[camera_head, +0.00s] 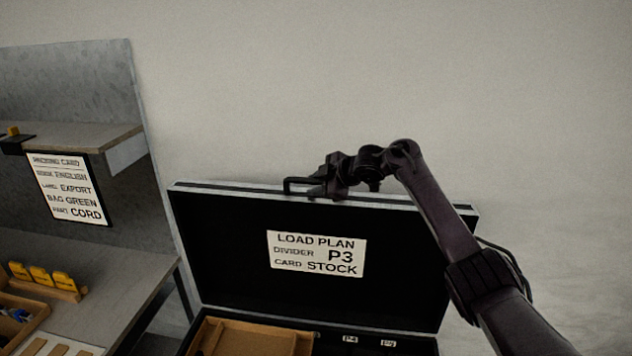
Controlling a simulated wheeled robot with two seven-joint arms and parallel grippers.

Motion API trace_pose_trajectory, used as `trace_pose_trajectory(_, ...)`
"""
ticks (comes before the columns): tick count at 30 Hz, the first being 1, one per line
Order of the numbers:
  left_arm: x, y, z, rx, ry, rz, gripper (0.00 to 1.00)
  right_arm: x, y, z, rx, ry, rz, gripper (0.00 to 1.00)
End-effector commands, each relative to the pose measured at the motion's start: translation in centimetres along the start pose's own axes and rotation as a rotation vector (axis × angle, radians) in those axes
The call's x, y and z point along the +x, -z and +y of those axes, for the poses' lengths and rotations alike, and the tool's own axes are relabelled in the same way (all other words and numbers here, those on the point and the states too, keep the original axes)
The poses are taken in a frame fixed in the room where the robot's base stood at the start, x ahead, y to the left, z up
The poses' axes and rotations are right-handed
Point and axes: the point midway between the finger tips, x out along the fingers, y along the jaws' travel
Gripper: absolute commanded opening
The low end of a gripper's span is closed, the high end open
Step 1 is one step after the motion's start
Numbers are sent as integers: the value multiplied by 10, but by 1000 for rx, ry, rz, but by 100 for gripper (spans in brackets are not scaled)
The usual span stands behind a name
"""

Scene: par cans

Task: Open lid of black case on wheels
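The black case (190,272) stands at the lower middle with its lid (215,235) raised and leaning back, inner face toward me. A white load plan card (317,254) is fixed inside the lid. My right gripper (308,187) is at the middle of the lid's top edge, its arm coming in from the lower right. A dark loop-shaped piece shows at its tip; I cannot tell whether this is fingers or a handle, or whether the gripper grips anything. The case's wheels are out of view. My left gripper is not in view.
Inside the case are a wooden compartment (250,338) and small labels marked P4 and P3. At left stands a workbench (118,283) with a shelf (75,143), a hanging packing card (70,190) and yellow pieces (40,276). A plain wall is behind the lid.

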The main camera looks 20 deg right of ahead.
Motion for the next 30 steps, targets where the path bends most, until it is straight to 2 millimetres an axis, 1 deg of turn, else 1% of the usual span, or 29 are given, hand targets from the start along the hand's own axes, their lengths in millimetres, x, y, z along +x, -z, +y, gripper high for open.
trace_pose_trajectory(1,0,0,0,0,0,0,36,0,0,0,-1,-1,1,35)
trace_pose_trajectory(2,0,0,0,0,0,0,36,0,1,1,-1,-2,2,38)
trace_pose_trajectory(9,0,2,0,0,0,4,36,-1,2,2,-2,-4,4,38)
trace_pose_trajectory(13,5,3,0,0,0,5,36,-8,0,2,-3,-8,4,38)
trace_pose_trajectory(17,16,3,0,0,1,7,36,-26,-1,1,-5,-10,3,38)
trace_pose_trajectory(21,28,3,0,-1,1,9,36,-51,-2,2,-5,-12,4,38)
trace_pose_trajectory(24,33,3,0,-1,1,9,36,-65,-1,2,-4,-9,4,38)
trace_pose_trajectory(27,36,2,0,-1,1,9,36,-75,0,2,-3,-8,4,38)
trace_pose_trajectory(30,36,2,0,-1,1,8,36,-79,0,2,-1,-8,4,38)
